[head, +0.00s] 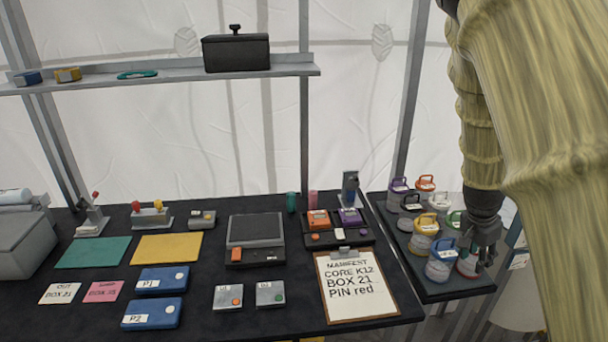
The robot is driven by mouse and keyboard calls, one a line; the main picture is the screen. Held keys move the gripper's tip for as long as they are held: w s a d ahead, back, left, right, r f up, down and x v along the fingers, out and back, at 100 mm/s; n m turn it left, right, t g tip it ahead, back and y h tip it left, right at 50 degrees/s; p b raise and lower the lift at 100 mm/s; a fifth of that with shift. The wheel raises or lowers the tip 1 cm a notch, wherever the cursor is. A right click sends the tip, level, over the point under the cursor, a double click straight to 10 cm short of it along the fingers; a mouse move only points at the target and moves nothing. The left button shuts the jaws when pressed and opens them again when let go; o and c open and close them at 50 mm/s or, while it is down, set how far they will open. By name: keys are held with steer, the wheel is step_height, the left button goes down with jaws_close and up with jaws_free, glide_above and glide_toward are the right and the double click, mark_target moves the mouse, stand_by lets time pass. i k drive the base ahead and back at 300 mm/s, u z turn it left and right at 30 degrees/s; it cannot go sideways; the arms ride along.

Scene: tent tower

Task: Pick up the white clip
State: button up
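I cannot make out a white clip for certain. Several clear canisters with coloured ring tops stand on a dark side tray (452,290) at the right: purple (398,190), orange (424,187), yellow (425,232), green (453,222), blue (440,262) and red (468,266). A darker canister (410,205) among them has a pale top. My gripper (482,258) points down over the right side of the tray, close to the red canister and partly in front of it. Its fingers are dark and small, so their opening and any contact are unclear. My arm hides what is behind it.
A shelf (170,77) above carries a black case (236,53) and a teal ring (137,74).

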mark_target(82, 230)
steer(key=u, duration=0.8)
steer(key=i, duration=0.9)
steer(key=u, duration=1.5)
steer(key=i, duration=0.35)
steer(key=u, duration=0.3)
